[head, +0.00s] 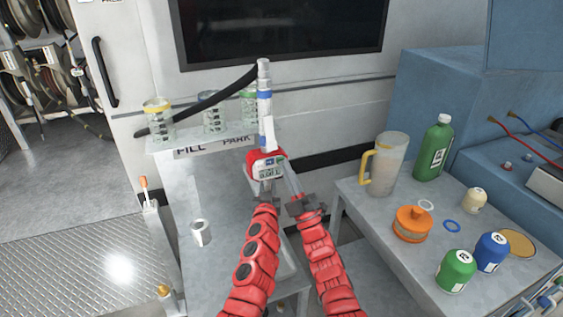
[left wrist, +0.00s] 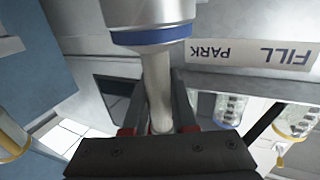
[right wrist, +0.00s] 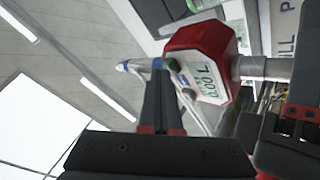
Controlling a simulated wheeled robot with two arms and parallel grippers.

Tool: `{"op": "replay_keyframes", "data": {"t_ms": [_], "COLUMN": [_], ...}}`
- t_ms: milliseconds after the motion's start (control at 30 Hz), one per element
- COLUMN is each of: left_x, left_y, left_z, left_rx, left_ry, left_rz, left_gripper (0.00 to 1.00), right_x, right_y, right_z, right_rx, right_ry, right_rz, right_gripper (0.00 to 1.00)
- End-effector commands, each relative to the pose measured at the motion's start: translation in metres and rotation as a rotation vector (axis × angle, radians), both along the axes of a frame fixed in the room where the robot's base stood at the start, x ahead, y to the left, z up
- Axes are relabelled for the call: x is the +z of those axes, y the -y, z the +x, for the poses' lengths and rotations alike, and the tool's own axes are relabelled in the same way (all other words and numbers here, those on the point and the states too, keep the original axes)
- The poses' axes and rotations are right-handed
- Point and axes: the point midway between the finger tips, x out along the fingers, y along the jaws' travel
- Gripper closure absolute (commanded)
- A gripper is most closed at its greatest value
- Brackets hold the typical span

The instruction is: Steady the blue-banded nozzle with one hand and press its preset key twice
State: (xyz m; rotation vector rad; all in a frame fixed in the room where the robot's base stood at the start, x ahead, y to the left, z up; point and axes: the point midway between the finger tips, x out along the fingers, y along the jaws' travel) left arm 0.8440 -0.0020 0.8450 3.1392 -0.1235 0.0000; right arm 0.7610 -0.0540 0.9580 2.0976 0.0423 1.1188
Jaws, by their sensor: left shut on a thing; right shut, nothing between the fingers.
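The blue-banded nozzle (head: 264,100) stands upright in the head view, with a red meter body (head: 254,158) and a small display. Its blue band (left wrist: 150,37) and silver tube (left wrist: 158,85) show in the left wrist view. My left gripper (left wrist: 160,125) is shut on the tube; in the head view it (head: 265,193) is just below the meter. My right gripper (head: 300,200) is shut and empty, to the lower right of the meter. In the right wrist view its closed fingertips (right wrist: 160,68) overlap the edge of the meter face (right wrist: 208,82). I cannot tell whether they touch a key.
The FILL/PARK shelf (head: 180,143) with several jars is behind the nozzle. A table (head: 385,215) at right holds a pitcher (head: 386,165), a green bottle (head: 434,150), an orange container (head: 412,224) and several small bottles.

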Motion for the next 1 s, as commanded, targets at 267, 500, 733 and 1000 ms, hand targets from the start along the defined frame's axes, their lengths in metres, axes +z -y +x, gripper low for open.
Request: {"op": "replay_keyframes", "data": {"t_ms": [267, 500, 733, 1000], "left_x": [0.000, 0.000, 0.000, 0.000], "left_y": [0.000, 0.000, 0.000, 0.000], "left_z": [0.000, 0.000, 0.000, 0.000], "left_rx": [0.000, 0.000, 0.000, 0.000], "left_ry": [0.000, -0.001, -0.001, 0.000], "left_rz": [0.000, 0.000, 0.000, 0.000], "left_gripper": [1.00, 1.00, 1.00, 1.00], "right_x": [0.001, 0.001, -0.001, 0.000], "right_y": [-0.001, -0.001, 0.000, 0.004], "right_z": [0.003, 0.004, -0.001, -0.013], "right_rx": [0.000, 0.000, -0.001, -0.001], "right_ry": [0.001, 0.001, 0.000, -0.001], "right_rz": [0.000, 0.001, 0.000, 0.000], "right_gripper": [1.00, 1.00, 1.00, 1.00]}}
